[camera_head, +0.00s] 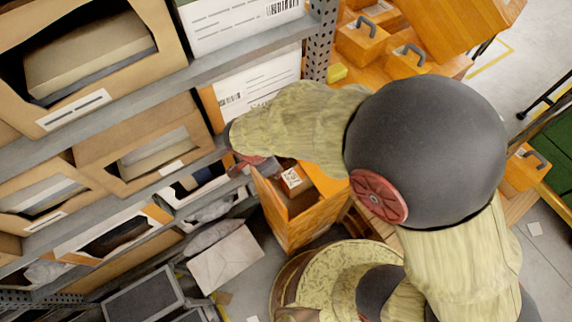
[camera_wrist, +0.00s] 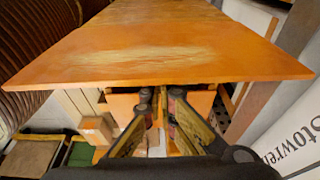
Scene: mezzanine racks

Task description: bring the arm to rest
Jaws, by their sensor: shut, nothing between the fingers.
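My arm, in a pale yellow cover with dark grey joints, reaches from the lower right to the left in the head view. My gripper (camera_wrist: 160,95) points forward in the wrist view, its fingers shut with nothing held. In the head view the arm's end is beside the shelf rack and above an open orange box (camera_head: 291,229); the fingers there are partly hidden. A broad orange board (camera_wrist: 165,50) with a worn patch fills the upper part of the wrist view, just beyond the fingertips. I cannot tell whether they touch it.
A grey metal rack (camera_head: 205,71) with cardboard bins stands close on the left. Orange boxes with handles (camera_head: 361,42) sit at the top. A grey bin (camera_head: 146,300) and a pale carton (camera_head: 224,261) lie low on the left. Open floor (camera_head: 530,60) shows at the upper right.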

